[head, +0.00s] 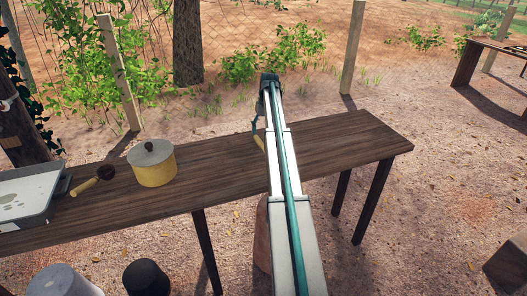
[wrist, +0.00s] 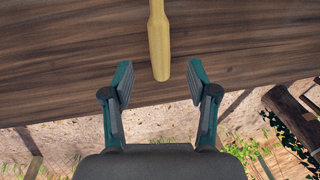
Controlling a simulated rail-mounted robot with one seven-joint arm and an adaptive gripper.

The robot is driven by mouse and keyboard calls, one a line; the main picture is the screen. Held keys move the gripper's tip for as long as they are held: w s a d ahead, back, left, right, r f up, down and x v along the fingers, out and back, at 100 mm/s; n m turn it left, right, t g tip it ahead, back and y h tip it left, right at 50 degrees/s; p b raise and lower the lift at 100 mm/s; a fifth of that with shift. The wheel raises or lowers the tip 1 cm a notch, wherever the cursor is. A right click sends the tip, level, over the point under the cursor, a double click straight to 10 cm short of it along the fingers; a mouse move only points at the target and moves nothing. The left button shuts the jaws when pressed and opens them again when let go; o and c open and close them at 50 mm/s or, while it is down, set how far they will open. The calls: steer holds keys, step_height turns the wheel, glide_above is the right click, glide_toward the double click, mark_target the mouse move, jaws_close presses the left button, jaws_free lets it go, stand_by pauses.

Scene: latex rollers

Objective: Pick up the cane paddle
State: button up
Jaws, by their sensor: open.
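The cane paddle (wrist: 159,42), a pale yellow stick, lies on the dark wooden table in the wrist view. Its rounded end points down between my fingers, and its other end runs out of the top of the picture. In the head view only a small yellow piece of the paddle (head: 259,143) shows beside my arm, which hides the rest. My gripper (wrist: 160,82) is open, with one finger on each side of the paddle's near end and a clear gap on both sides. In the head view my gripper is mostly hidden behind my arm.
The wooden table (head: 330,150) is bare to the right of my arm. To the left stand a yellow lidded pot (head: 153,171), a brush with a yellow handle (head: 83,187) and a grey tray (head: 60,188). Two buckets (head: 146,278) (head: 62,281) stand below in front.

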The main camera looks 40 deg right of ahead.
mark_target(260, 140)
steer(key=shift+a+f+p, duration=0.15)
steer(key=shift+f+p, duration=0.15)
steer(key=shift+f, duration=0.7)
steer(key=shift+a+f+p, duration=0.2)
steer(key=shift+f+p, duration=0.15)
steer(key=shift+f, duration=0.65)
steer(key=shift+a+f+p, duration=0.15)
steer(key=shift+f+p, duration=0.15)
steer(key=shift+f, duration=0.7)
jaws_close()
steer(key=shift+r, duration=0.15)
